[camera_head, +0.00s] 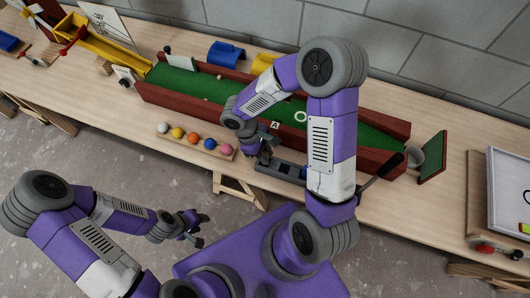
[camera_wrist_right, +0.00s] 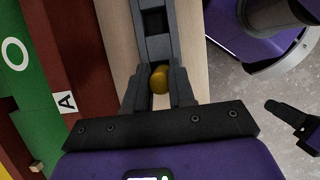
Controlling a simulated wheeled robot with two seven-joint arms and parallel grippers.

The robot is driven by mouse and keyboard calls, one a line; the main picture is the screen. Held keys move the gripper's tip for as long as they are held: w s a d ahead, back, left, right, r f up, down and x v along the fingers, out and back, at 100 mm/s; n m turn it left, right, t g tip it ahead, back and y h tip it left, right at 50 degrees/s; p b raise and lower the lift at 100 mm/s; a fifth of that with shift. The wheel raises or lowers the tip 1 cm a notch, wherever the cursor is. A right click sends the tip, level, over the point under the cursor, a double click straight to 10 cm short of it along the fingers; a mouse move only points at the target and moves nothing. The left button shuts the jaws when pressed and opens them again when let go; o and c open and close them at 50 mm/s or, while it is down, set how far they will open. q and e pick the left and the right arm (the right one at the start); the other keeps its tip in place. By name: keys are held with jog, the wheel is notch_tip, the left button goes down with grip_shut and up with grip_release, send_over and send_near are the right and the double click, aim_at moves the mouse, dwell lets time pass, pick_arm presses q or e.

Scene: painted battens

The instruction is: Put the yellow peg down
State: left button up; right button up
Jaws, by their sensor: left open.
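The yellow peg (camera_wrist_right: 159,80) shows end-on in the right wrist view, between the fingertips of my right gripper (camera_wrist_right: 159,88). Both fingers appear to touch its sides, so the gripper looks shut on it. A dark grey holder (camera_wrist_right: 154,22) with square recesses lies just beyond the fingertips. Whether the peg touches the holder I cannot tell. In the head view my right gripper (camera_head: 262,150) is over the near table edge by the grey holder (camera_head: 275,172), and the peg is hidden. My left gripper (camera_head: 200,229) is open and empty, off the table in front.
A long green lane with red-brown walls (camera_head: 180,101) runs behind the holder. A rack of several coloured balls (camera_head: 193,140) stands left of my right gripper. A small green board (camera_head: 432,157) stands on the right. Bare tabletop (camera_head: 90,95) shows at left.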

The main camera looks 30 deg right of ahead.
jog(key=o, duration=0.5)
jog(key=shift+c, duration=0.2)
jog(key=p+v, duration=0.4)
jog(key=v, duration=0.8)
jog(key=shift+r+p, duration=0.2)
jog(key=shift+p, duration=0.2)
